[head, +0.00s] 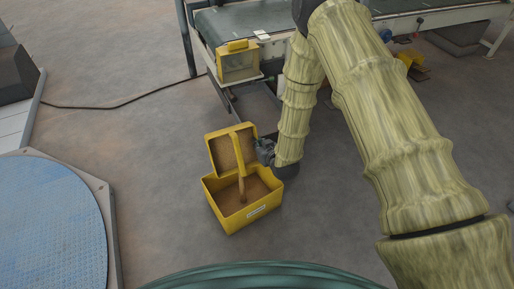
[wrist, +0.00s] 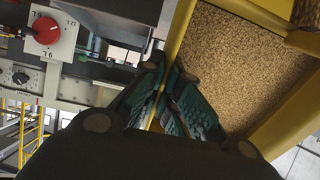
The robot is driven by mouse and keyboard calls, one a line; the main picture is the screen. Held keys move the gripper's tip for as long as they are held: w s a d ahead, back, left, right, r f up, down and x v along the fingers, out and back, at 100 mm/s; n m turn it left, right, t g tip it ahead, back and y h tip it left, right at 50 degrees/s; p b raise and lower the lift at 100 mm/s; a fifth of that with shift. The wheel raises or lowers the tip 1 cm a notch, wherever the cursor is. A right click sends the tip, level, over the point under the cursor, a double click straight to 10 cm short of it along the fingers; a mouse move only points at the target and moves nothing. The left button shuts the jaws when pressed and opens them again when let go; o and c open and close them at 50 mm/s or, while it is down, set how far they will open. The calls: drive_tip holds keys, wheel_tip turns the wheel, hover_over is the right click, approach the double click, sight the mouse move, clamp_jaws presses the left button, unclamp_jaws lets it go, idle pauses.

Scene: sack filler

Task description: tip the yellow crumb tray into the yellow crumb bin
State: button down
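The yellow crumb bin (head: 233,222) stands open on the floor, with tan crumbs in it and a pale label on its front. The yellow crumb tray (head: 216,132) is tilted steeply above the bin's back part, its tan inside facing the head camera. A brown column (head: 242,188), which looks like falling crumbs, runs from the tray's low end into the bin. My gripper (head: 259,146) is at the tray's right side. In the wrist view, my gripper (wrist: 163,98) is closed around a yellow wall of the tray (wrist: 178,30), with tan crumbs (wrist: 240,70) to the right.
A machine with a green conveyor belt (head: 250,18) stands behind, with a yellow-framed box (head: 238,64) at its front. A round blue plate (head: 50,225) lies at the left. A black cable (head: 110,106) crosses the floor. The wrist view shows a red knob (wrist: 46,30). Floor around the bin is clear.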

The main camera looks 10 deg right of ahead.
drive_tip(key=shift+s+d+r+t+y+b, duration=0.15)
drive_tip(key=shift+s+t+b, duration=0.35)
drive_tip(key=shift+b, duration=0.45)
drive_tip(key=shift+s+d+t+y+b, duration=0.15)
drive_tip(key=shift+s+t+b, duration=0.1)
drive_tip(key=shift+t+b, duration=0.55)
drive_tip(key=s+t+b, duration=0.1)
drive_tip(key=b, duration=0.1)
drive_tip(key=s+d+t+y+b, duration=0.1)
drive_tip(key=t+b, duration=0.1)
drive_tip(key=s+t+b, duration=0.1)
drive_tip(key=t+b, duration=0.1)
drive_tip(key=shift+s+d+r+y, duration=0.15)
drive_tip(key=shift+s+r+y, duration=0.15)
drive_tip(key=shift+y, duration=0.1)
drive_tip(key=s+t+b, duration=0.1)
drive_tip(key=b, duration=0.8)
drive_tip(key=shift+d+f, duration=0.1)
drive_tip(key=shift+f, duration=0.05)
drive_tip(key=shift+s+t+y+b, duration=0.1)
drive_tip(key=shift+t+y+b, duration=0.25)
drive_tip(key=shift+b, duration=0.4)
drive_tip(key=shift+s+d+t, duration=0.2)
drive_tip(key=shift+s+t, duration=0.1)
drive_tip(key=shift+t, duration=0.25)
drive_tip(key=shift+s+d+f+t+y, duration=0.1)
drive_tip(key=shift+s+f+t+y, duration=0.1)
drive_tip(key=shift+s+t+y, duration=0.45)
drive_tip(key=shift+t, duration=0.25)
